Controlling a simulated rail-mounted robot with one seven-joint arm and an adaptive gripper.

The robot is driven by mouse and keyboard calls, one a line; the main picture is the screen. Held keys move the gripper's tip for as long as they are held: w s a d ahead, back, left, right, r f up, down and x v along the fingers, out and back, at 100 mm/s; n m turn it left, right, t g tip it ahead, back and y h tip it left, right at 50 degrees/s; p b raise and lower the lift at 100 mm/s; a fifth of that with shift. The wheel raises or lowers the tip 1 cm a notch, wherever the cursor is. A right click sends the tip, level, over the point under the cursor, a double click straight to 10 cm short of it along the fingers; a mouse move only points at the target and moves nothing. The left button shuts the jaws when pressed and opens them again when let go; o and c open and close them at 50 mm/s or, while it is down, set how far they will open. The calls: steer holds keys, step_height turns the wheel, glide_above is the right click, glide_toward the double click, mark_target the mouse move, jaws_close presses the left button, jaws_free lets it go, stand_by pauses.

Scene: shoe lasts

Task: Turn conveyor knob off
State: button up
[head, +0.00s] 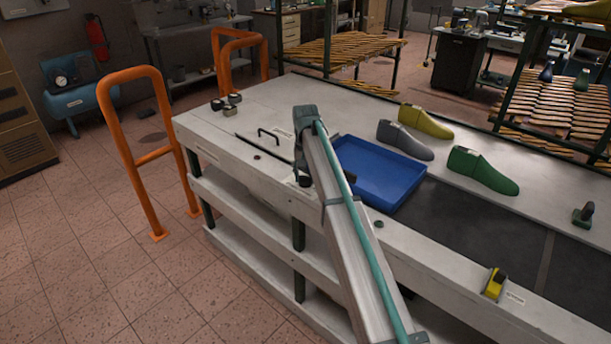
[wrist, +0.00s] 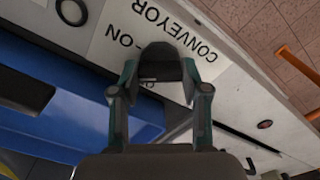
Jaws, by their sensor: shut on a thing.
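In the wrist view my gripper (wrist: 160,65) is at the white front panel, its two dark fingertips closed in together over the conveyor knob. In the head view my gripper (head: 302,176) is low at the table's front edge, largely hidden by my own arm.
A blue tray (head: 375,172) lies just behind my gripper on the conveyor table (head: 275,110). Grey (head: 404,140), yellow (head: 425,121) and green (head: 483,170) shoe lasts stand farther back. A black handle (head: 270,135) is to the left. A yellow-and-black item (head: 494,284) sits on the right front edge.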

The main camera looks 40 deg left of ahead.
mark_target(305, 176)
steer(key=n, duration=0.5)
steer(key=shift+n, duration=0.3)
steer(key=n, duration=0.5)
stand_by(0.4)
steer(key=o, duration=1.1)
steer(key=shift+o, duration=0.2)
steer(key=shift+r, duration=0.1)
step_height(305, 176, up, 12)
